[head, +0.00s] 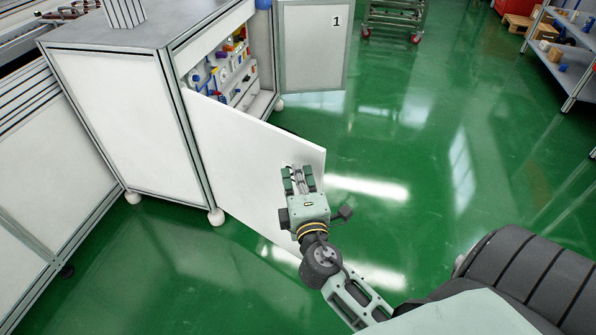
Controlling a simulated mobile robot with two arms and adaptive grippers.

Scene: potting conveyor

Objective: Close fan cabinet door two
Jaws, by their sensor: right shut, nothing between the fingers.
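The fan cabinet (125,115) stands at the left with a grey top and white panels. Its near door (235,150), a plain white panel with no number showing on this face, is swung open out toward me. The far door (312,48), marked 1, is also open. My right gripper (299,170) is shut and empty, in front of the near door's outer face close to its free edge. I cannot tell whether the fingertips touch the panel. The gripper hides a part of the door. My left gripper is not in view.
Coloured components (228,70) show inside the cabinet. A metal cart (395,18) stands at the back, and shelves (570,45) with boxes stand at the top right. A white panelled unit (40,180) adjoins the cabinet at left. The green floor (440,150) at right is clear.

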